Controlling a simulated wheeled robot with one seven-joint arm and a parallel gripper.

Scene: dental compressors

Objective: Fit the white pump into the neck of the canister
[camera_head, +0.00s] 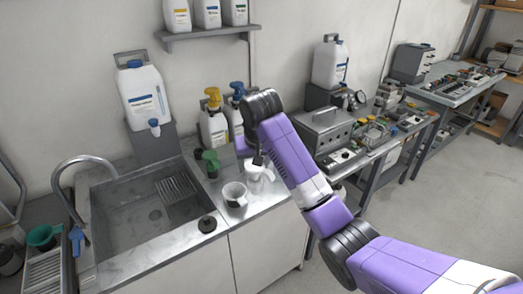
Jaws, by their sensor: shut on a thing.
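My gripper (257,160) is over the counter to the right of the sink, small and partly hidden by my purple arm. It is shut on the white pump (257,173), whose pale head shows just below the jaws. The pump's lower end is hard to make out. A white, handled vessel with a dark open top (235,194) stands on the counter, in front and to the left of the pump. I cannot tell whether this is the canister.
A green pump (210,160) stands beside the sink. Bottles with a yellow pump (212,98) and a blue pump (237,90) stand at the wall. A round black cap (207,224) lies at the front. A grey metal box (327,130) and equipment fill the right bench.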

